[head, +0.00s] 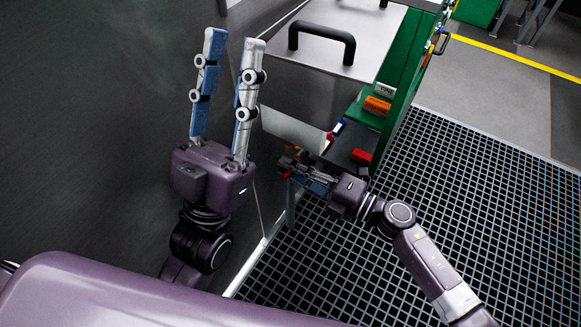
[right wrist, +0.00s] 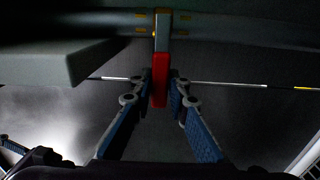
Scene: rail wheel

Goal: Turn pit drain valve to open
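A red valve handle (right wrist: 160,88) hangs upright from a horizontal pipe (right wrist: 215,32) in the right wrist view. In the head view my right gripper (head: 294,166) reaches left below the silver cover, and the red end of the handle is mostly hidden by the fingers. My left gripper (head: 232,44) is raised, open and empty, beside the dark wall.
A silver cover with a black handle (head: 321,40) juts out above my right gripper. A green cabinet (head: 404,68) holds an orange block (head: 377,105) and a red block (head: 361,156). A grey block (right wrist: 62,66) is near the right gripper's left side. Black grating (head: 470,190) covers the floor.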

